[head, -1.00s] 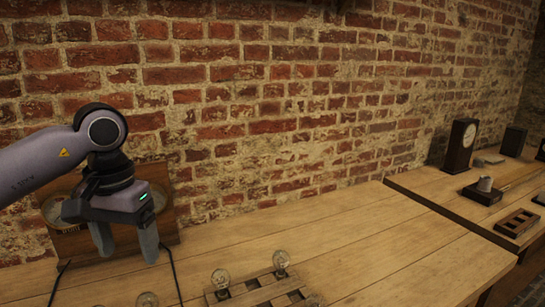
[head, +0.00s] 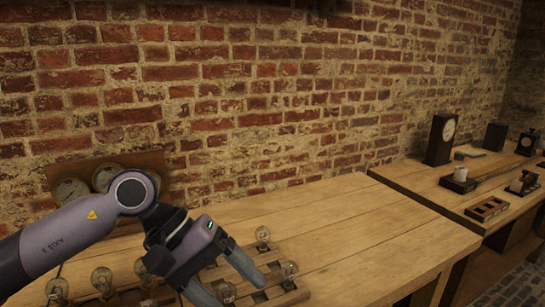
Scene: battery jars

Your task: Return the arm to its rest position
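My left arm comes in from the left, and its gripper (head: 226,278) points down and to the right in front of the wooden bench (head: 345,240). Its two fingers are apart, with no object held between them. My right gripper is not in view.
The wooden rack (head: 275,293) carries several glass bulbs along the bench front. A wooden panel with round gauges (head: 70,190) leans at the brick wall. A clock (head: 440,138), a dark box and small wooden holders stand on the right bench.

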